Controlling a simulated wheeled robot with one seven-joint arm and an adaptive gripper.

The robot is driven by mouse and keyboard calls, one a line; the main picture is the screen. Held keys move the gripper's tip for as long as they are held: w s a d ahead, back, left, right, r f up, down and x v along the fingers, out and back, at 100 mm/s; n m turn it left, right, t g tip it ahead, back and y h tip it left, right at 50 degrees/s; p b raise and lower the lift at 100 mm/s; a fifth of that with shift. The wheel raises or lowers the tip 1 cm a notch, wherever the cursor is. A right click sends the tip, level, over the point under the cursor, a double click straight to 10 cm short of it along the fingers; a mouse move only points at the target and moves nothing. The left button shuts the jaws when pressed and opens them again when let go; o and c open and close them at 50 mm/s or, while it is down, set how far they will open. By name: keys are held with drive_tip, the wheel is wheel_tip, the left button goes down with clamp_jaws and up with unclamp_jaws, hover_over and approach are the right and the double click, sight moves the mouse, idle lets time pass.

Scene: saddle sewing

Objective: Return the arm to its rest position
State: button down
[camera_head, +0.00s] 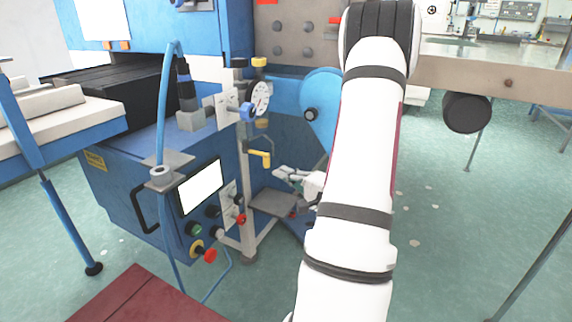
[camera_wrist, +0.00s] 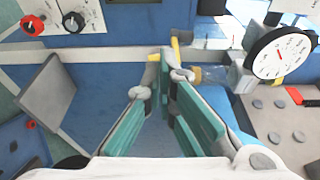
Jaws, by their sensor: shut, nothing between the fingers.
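My arm (camera_head: 352,190) is white with dark bands and reaches up and forward through the middle of the head view, hiding part of the blue machine behind it. My gripper (camera_head: 282,174) shows small beside the arm, in front of the machine's lower post. In the wrist view, my gripper (camera_wrist: 166,66) has green-padded fingers that converge near the middle, shut with nothing between them. A yellow lever (camera_head: 260,157) is above and left of the gripper in the head view. It appears close to the fingertips in the wrist view (camera_wrist: 175,48).
The blue machine (camera_head: 130,165) carries a screen (camera_head: 201,187), a pressure gauge (camera_head: 261,97), a red knob (camera_head: 210,255) and a grey pedal plate (camera_head: 273,202). A blue-legged table (camera_head: 75,135) stands left. A beam (camera_head: 490,79) crosses at right. Green floor (camera_head: 450,230) is open at right.

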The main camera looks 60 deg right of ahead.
drive_tip(key=shift+s+a, duration=0.35)
drive_tip(key=shift+a, duration=0.4)
drive_tip(key=shift+s+a, duration=0.3)
drive_tip(key=shift+a, duration=0.45)
